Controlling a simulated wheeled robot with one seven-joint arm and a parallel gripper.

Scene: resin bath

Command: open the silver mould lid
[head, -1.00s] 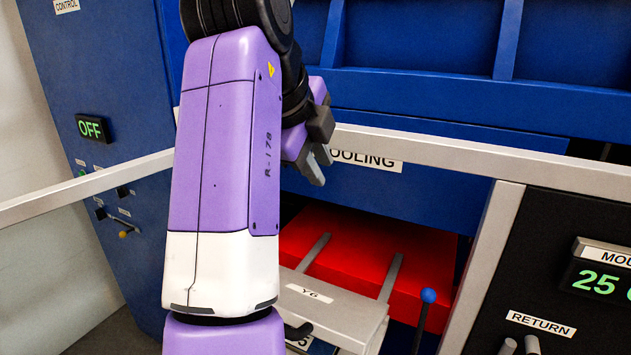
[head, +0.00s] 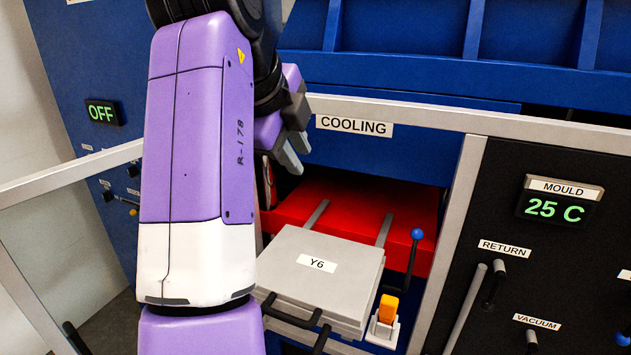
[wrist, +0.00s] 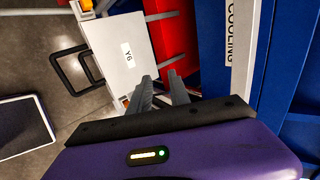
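The silver mould (head: 335,262) is a flat grey box labelled Y6, in the lower middle of the head view. Its lid lies flat and looks closed. Black bar handles (head: 290,312) stick out at its near side; my arm hides part of its left side. In the wrist view the mould lid (wrist: 118,60) is at upper left, with the black handle (wrist: 75,68) on its left. My gripper (head: 291,155) is above and behind the mould, near the red block, not touching the lid. In the wrist view its fingers (wrist: 161,92) are apart with nothing between them.
A red block (head: 360,205) with two grey strips lies behind the mould. A blue-knobbed lever (head: 413,250) and an orange switch (head: 388,309) stand at its right. A grey rail (head: 420,117) crosses above, with a dark control panel (head: 560,260) at right.

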